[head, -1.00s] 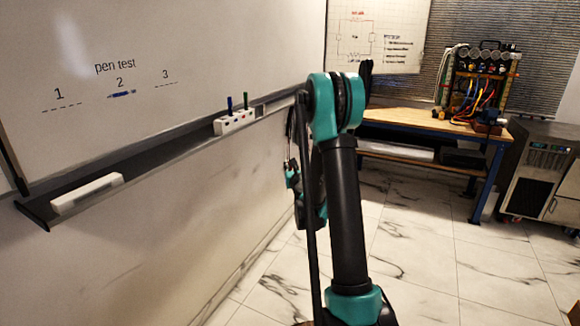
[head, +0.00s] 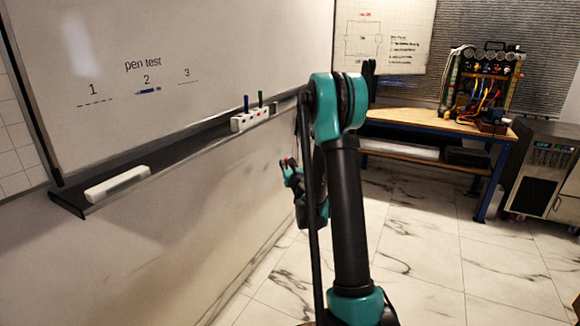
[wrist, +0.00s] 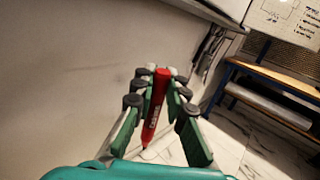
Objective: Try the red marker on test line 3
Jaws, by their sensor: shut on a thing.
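My gripper (wrist: 159,98) is shut on the red marker (wrist: 155,108), which shows between the green fingers in the wrist view. In the head view my gripper (head: 289,172) is small, beside my arm and below the tray level, with a bit of red at its tip. The whiteboard (head: 230,50) reads "pen test" with dashed lines numbered 1, 2 and 3. Test line 3 (head: 188,82) is bare dashes. Test line 2 (head: 148,90) has a blue scribble. Line 1 (head: 95,103) shows only dashes.
A dark tray (head: 165,157) runs under the board. It bears a white eraser (head: 117,184) and a white holder (head: 250,119) with a blue marker (head: 246,103) and a green marker (head: 260,98). A wooden workbench (head: 425,121) stands at the back right. The floor between is clear.

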